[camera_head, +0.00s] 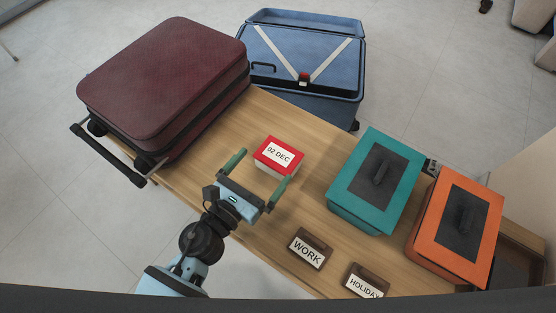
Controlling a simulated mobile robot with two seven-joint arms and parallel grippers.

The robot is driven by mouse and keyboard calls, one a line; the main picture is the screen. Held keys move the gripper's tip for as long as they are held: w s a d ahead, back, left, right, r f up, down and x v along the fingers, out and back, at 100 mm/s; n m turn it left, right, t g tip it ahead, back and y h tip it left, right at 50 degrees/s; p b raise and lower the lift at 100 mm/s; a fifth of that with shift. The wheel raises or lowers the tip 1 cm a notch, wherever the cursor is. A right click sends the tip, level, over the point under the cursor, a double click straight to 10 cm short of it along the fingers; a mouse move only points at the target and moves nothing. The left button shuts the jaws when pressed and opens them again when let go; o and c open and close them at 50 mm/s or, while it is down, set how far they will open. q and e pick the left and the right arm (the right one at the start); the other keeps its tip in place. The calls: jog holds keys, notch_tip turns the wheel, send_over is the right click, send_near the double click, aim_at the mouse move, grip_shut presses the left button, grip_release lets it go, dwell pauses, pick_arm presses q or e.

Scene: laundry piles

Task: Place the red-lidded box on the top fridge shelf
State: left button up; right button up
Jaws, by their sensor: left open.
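The red-lidded box (279,156) has a white label reading "02 DEC" and sits upright on the wooden table. My left gripper (254,172) is open, with its two green-tipped fingers spread on the near side of the box. One fingertip is left of the box and the other is at its lower right. Nothing is held between them. I cannot tell whether a finger touches the box. My right gripper does not show. No fridge or fridge shelf shows in this view.
A maroon suitcase (165,75) lies at the table's left. A blue open case (300,60) stands behind. Teal (352,213) and orange (424,254) lidded boxes are at the right. "WORK" (309,249) and "HOLIDAY" (366,283) signs stand in front. Bare table (325,142) lies right of the red-lidded box.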

aim_at(270, 167)
pick_arm(q)
jog(key=f, duration=0.1)
jog(key=f+b, duration=0.2)
jog(key=shift+w+d+f, duration=0.2)
jog(key=shift+w+f, duration=0.1)
jog(key=shift+f, duration=0.05)
jog(key=shift+w+d, duration=0.3)
jog(key=shift+w, duration=0.1)
jog(key=x, duration=0.5)
jog(key=shift+w+d, duration=0.2)
jog(key=shift+w, duration=0.1)
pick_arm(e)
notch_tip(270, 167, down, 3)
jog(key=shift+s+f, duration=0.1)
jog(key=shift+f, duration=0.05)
pick_arm(q)
jog(key=shift+c, duration=0.4)
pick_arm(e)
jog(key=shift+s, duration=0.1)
